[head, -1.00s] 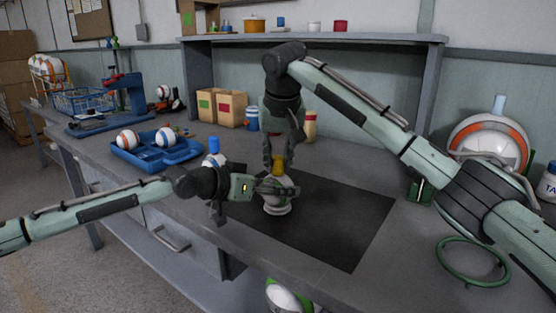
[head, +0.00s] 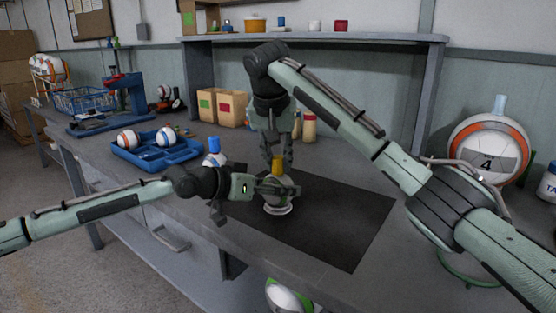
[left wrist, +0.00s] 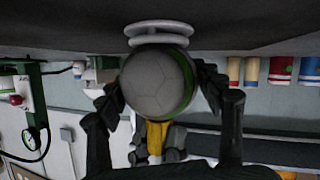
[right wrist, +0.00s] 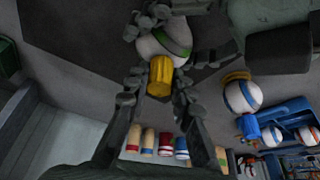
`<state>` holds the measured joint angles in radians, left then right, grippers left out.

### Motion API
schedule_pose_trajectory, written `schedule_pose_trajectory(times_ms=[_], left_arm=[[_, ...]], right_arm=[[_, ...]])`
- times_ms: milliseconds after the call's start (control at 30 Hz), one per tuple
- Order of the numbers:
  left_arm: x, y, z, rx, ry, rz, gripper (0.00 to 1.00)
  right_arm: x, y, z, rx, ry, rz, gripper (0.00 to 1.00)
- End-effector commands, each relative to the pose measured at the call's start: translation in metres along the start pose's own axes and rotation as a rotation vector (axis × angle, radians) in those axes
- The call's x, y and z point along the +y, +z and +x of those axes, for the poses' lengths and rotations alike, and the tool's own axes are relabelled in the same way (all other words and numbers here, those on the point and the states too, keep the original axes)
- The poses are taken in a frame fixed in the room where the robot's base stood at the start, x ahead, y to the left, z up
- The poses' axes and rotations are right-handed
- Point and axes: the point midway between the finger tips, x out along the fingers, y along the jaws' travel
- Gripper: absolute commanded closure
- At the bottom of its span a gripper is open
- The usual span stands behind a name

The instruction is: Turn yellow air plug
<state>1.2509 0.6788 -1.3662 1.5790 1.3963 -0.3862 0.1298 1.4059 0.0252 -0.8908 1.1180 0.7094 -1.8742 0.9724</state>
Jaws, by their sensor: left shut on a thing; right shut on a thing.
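A white ball with a green band (left wrist: 158,85) sits on a white ring stand (head: 278,210) on the black mat (head: 345,225). A yellow air plug (head: 278,167) stands upright on top of the ball. My left gripper (head: 270,189) is shut on the ball from the side, with a finger on either side of it in the left wrist view. My right gripper (right wrist: 158,83) points down from above, shut on the yellow plug (right wrist: 160,75). Its fingers partly cover the plug in the head view.
Left of my left gripper stands another ball with a blue plug (head: 213,150). A blue tray (head: 185,155) with balls lies further left. A large ball (head: 488,150) stands at the right. The mat's front right part is clear.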

Motion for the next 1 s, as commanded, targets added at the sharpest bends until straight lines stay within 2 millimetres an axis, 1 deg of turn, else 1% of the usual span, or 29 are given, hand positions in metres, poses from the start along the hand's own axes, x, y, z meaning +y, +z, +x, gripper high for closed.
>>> schedule_pose_trajectory(times_ms=[67, 100, 267, 533, 667, 767, 1000], left_arm=[[-0.001, 0.003, 0.0, -0.006, -0.002, -0.002, 0.63], [-0.001, 0.003, 0.0, -0.006, -0.002, -0.002, 0.63], [-0.001, 0.003, 0.0, -0.006, -0.002, -0.002, 0.63], [-0.001, 0.003, 0.0, -0.004, -0.001, -0.001, 0.63], [-0.001, 0.002, 0.0, -0.004, -0.001, -0.001, 0.63], [-0.001, 0.002, 0.0, -0.004, -0.001, -0.001, 0.63], [-0.001, 0.002, 0.0, -0.003, -0.001, -0.001, 0.63]], right_arm=[[-0.001, -0.001, -0.002, 0.003, -0.002, -0.001, 1.0], [-0.001, -0.001, -0.002, 0.003, -0.002, -0.001, 0.77], [0.0, -0.001, -0.002, 0.002, -0.002, -0.002, 0.57], [0.0, 0.0, -0.001, 0.001, -0.001, -0.002, 0.56], [-0.001, 0.0, -0.008, 0.002, -0.002, -0.002, 0.56], [-0.001, -0.001, -0.023, 0.004, -0.003, -0.003, 0.56], [0.0, -0.001, -0.075, 0.007, -0.003, -0.002, 0.56]])
